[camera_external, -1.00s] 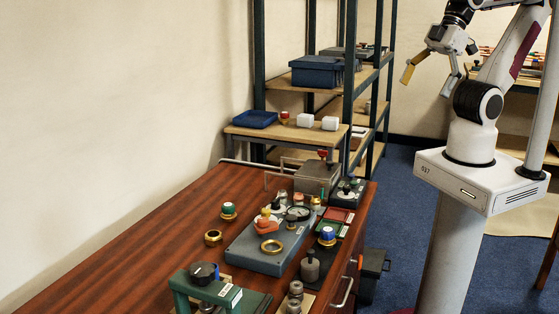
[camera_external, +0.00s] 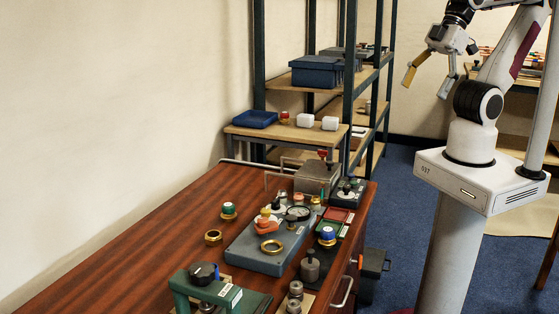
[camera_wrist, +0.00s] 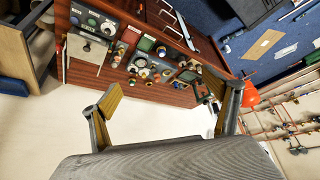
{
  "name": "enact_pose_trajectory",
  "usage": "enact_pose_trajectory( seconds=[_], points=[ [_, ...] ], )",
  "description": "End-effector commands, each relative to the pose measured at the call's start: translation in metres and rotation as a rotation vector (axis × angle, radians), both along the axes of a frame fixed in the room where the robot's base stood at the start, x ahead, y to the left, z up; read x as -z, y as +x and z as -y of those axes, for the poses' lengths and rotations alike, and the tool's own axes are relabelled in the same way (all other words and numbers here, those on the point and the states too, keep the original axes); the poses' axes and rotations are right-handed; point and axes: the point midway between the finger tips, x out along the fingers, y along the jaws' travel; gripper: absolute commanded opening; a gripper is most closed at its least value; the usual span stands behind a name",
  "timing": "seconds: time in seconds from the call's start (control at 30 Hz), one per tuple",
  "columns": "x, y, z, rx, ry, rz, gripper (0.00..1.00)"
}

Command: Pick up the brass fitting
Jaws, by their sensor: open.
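Several brass-coloured pieces are on the brown table (camera_external: 130,275); I cannot tell which is the brass fitting. A brass ring (camera_external: 272,246) lies on the grey tray (camera_external: 247,257). A second brass ring (camera_external: 213,237) lies on the wood to its left. A green-topped piece with a brass base (camera_external: 228,210) stands behind that ring, and a blue-topped one (camera_external: 327,236) stands right of the tray. My gripper (camera_external: 428,84) is open and empty, high up and well away from the table. The wrist view shows its parted fingers (camera_wrist: 163,94), with the table's small parts tiny beyond.
A green frame (camera_external: 207,290) with a dark knob stands at the table's front. A grey box (camera_external: 318,178) stands at the far end. A shelf rack (camera_external: 346,110) with bins is behind. The table's left side is clear.

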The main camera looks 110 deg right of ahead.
Motion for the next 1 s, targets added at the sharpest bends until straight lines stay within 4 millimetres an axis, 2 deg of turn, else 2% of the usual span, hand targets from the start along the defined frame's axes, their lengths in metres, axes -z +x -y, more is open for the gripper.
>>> enact_pose_trajectory(
  seconds=[0.03,0.17,0.2,0.67,0.87,1.0],
  points=[
    [0.000,0.000,0.000,0.000,0.000,0.000,0.69],
    [0.000,0.000,0.000,0.000,0.000,0.000,0.35],
    [0.000,0.000,0.000,0.000,0.000,0.000,0.30],
    [-0.003,0.005,-0.002,0.008,0.011,0.021,0.30],
    [-0.017,0.029,-0.008,0.043,0.063,0.115,0.30],
    [-0.033,0.057,-0.016,0.086,0.129,0.215,0.30]
  ],
)
